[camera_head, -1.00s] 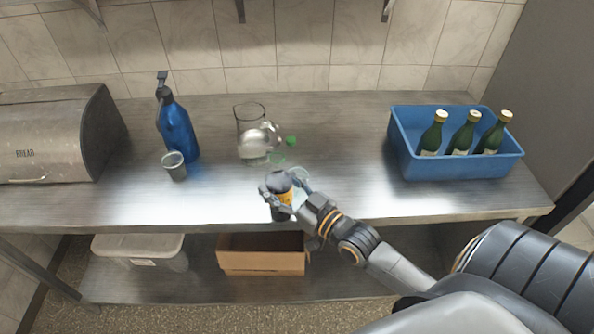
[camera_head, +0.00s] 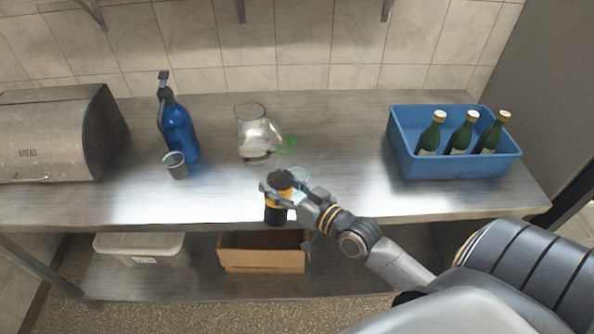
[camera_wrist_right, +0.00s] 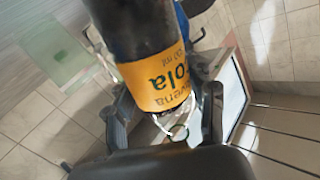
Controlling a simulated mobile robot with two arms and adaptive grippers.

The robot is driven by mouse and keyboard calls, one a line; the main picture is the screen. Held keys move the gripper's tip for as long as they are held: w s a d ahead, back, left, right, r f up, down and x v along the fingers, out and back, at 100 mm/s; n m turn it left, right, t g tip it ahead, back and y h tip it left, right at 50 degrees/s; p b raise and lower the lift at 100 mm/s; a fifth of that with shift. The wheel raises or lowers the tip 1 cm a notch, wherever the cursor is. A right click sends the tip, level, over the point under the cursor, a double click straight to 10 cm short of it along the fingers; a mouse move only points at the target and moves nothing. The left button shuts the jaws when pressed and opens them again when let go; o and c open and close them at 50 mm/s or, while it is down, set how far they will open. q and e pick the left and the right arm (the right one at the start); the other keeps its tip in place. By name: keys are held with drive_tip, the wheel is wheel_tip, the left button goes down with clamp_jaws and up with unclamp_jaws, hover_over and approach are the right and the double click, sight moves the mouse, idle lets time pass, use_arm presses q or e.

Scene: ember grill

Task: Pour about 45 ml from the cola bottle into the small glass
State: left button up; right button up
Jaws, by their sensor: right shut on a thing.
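The cola bottle (camera_head: 276,213) is dark with an orange label. My right gripper (camera_head: 279,190) is shut on it near the front edge of the steel table. In the right wrist view the bottle (camera_wrist_right: 145,28) fills the upper middle, its label lettering upside down, between my gripper's fingers (camera_wrist_right: 163,110). I cannot tell its exact tilt or whether it touches the table. A small clear glass (camera_head: 301,174) shows only as a faint rim just behind my gripper; its lower part is hidden. I cannot see any liquid in it. My left gripper is not in view.
A clear jug (camera_head: 254,130) and a small green thing (camera_head: 291,140) stand behind the gripper. A blue crate (camera_head: 455,168) holds green bottles at right. A bread box (camera_head: 60,135) is far left.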

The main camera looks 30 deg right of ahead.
drive_tip(key=m, duration=0.2)
drive_tip(key=m+g, duration=0.1)
drive_tip(key=shift+w+d+f, duration=0.15)
drive_tip(key=shift+d+f, duration=0.05)
drive_tip(key=shift+f, duration=0.05)
drive_tip(key=shift+a+f+m+g+y, duration=0.25)
drive_tip(key=shift+f+m+g+y, duration=0.1)
drive_tip(key=shift+m, duration=0.55)
drive_tip(key=shift+s+a+f+m+y+p, duration=0.25)
drive_tip(key=shift+s+a+f+m+p, duration=0.2)
drive_tip(key=shift+m, duration=0.35)
drive_tip(key=shift+a+f+m+g, duration=0.25)
drive_tip(key=shift+f+m+g, duration=0.1)
drive_tip(key=shift+f+m, duration=0.25)
drive_tip(key=shift+r+p, duration=0.35)
drive_tip(key=shift+p, duration=0.05)
drive_tip(key=shift+s+a+r+m+y+p, duration=0.2)
drive_tip(key=shift+m+y+p, duration=0.1)
drive_tip(key=shift+m+p, duration=0.3)
drive_tip(key=shift+m+g+y+p, duration=0.3)
drive_tip(key=shift+m+g+p, duration=0.1)
drive_tip(key=shift+m, duration=0.3)
drive_tip(key=shift+r, duration=0.2)
